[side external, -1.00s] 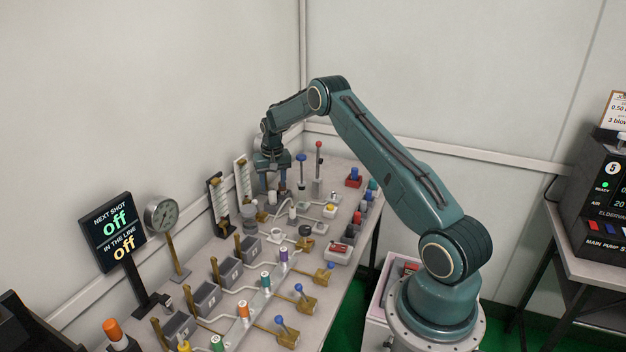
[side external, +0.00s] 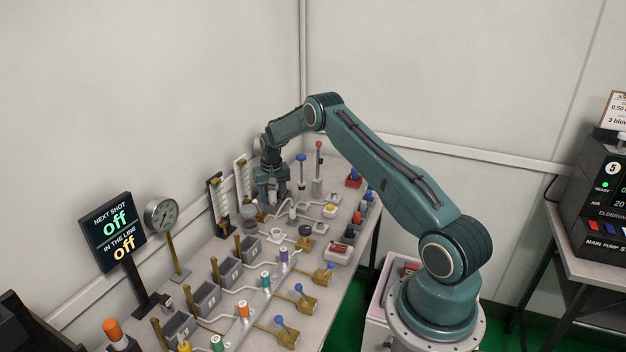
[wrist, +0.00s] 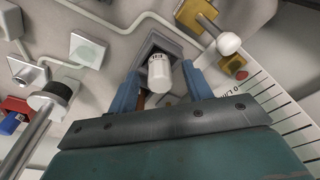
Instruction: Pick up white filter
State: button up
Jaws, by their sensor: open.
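The white filter (wrist: 159,70) is a small white cylinder with dark markings near its top edge. In the wrist view it stands in a grey square-edged holder (wrist: 183,46). My gripper (wrist: 161,84) is open, with one blue finger on each side of the filter. Gaps show between the fingers and the filter. In the side external view my gripper (side external: 271,195) points down low over the far part of the bench. I cannot pick out the filter there.
A white-tipped brass fitting (wrist: 228,43) stands close to the right finger. The bench (side external: 323,290) is crowded with several valves and grey blocks. The wall is close behind.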

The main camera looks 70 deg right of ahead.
aim_at(272, 192)
jog(key=shift+c, duration=0.2)
jog(key=c, duration=1)
jog(key=shift+r, duration=0.1)
notch_tip(272, 192, up, 20)
jog(key=shift+f, duration=0.1)
dwell(0.5)
